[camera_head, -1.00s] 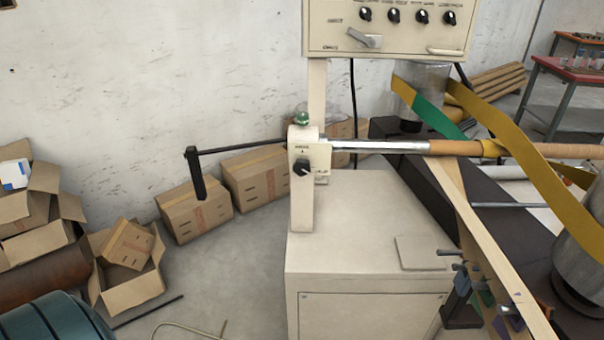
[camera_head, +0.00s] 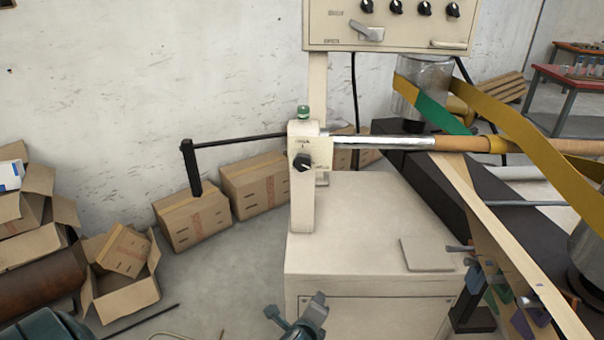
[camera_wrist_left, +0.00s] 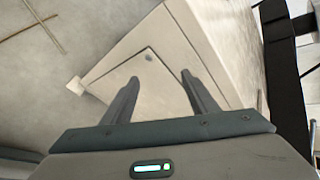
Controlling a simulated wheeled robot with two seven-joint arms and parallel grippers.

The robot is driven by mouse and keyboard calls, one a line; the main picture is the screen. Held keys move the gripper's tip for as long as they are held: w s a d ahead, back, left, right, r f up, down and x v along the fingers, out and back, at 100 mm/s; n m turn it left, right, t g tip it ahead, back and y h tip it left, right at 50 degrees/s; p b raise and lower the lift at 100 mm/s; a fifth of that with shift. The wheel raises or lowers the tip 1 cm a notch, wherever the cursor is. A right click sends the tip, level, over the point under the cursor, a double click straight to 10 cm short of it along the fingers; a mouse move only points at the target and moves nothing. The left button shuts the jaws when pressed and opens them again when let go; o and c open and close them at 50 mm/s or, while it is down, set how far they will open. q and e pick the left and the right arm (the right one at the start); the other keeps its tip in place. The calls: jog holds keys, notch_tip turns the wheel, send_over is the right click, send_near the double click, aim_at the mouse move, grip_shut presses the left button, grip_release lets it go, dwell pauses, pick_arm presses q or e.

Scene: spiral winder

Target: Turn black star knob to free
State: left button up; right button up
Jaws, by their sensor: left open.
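The black star knob (camera_head: 303,162) sits on the front face of the cream upright housing (camera_head: 303,205), below a small label that is too small to read. My left gripper (camera_head: 294,304) is at the bottom of the head view, in front of the cabinet and well below the knob. Its two fingers are spread with nothing between them. The left wrist view shows the same open fingers (camera_wrist_left: 160,84) above a cream panel, with no knob in sight. My right gripper is in neither view.
A metal shaft (camera_head: 380,143) runs right from the housing. A black crank arm (camera_head: 240,142) reaches left. A green knob (camera_head: 303,112) tops the housing. The control panel (camera_head: 390,25) hangs above. Cardboard boxes (camera_head: 190,218) line the wall. The cabinet top (camera_head: 350,220) is largely clear.

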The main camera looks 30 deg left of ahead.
aim_at(302, 164)
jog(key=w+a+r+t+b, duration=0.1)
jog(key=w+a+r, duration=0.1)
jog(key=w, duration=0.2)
pick_arm(q)
jog(key=a+r+m+t+y, duration=0.1)
jog(key=r+m+t+y, duration=0.1)
jog(key=r, duration=0.8)
jog(key=a+r+m+t+y, duration=0.1)
jog(key=r+m, duration=0.3)
jog(key=r, duration=0.6)
jog(key=w+a+r+m+t+y, duration=0.1)
jog(key=r+m, duration=0.3)
jog(key=r, duration=0.7)
jog(key=shift+a+t+y, duration=0.75)
jog(key=shift+t+y, duration=0.05)
jog(key=shift+y, duration=0.1)
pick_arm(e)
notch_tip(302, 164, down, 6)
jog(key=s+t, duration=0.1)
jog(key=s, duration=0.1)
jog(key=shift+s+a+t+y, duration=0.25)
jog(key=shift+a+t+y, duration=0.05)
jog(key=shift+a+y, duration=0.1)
pick_arm(q)
jog(key=shift+w, duration=0.15)
